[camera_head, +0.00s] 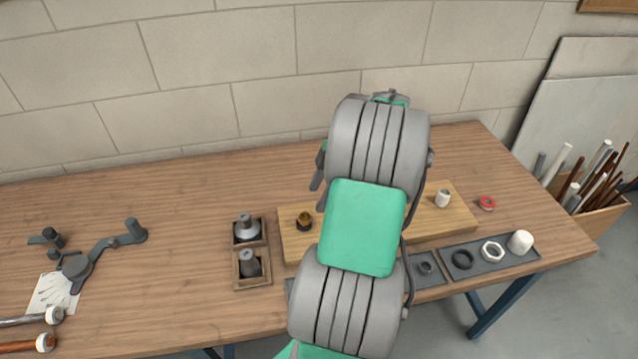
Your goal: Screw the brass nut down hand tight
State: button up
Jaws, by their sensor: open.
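A small brass-coloured piece (305,216), which looks like the brass nut, sits on a dark round base near the left end of the wooden board (289,247). At this size I cannot tell how it sits on any thread. My arm fills the middle of the picture and hides much of the board. Dark finger parts of my gripper (318,187) show at the left edge of the arm, above and slightly right of the brass piece in the picture. They look apart from it, and I see nothing held. The rest of the gripper is hidden behind my arm.
A white cylinder (443,198) stands on the board's right, with a red ring (487,203) beyond. A grey tray (477,267) holds rings and a white cap. A wooden box (253,284) with grey fittings stands left of the board. Tools lie far left; the table between is clear.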

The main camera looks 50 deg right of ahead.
aim_at(307, 216)
jog(key=p+x, duration=0.1)
jog(key=x, duration=0.6)
jog(key=shift+w+a+f, duration=0.1)
jog(key=shift+f, duration=0.2)
grip_shut()
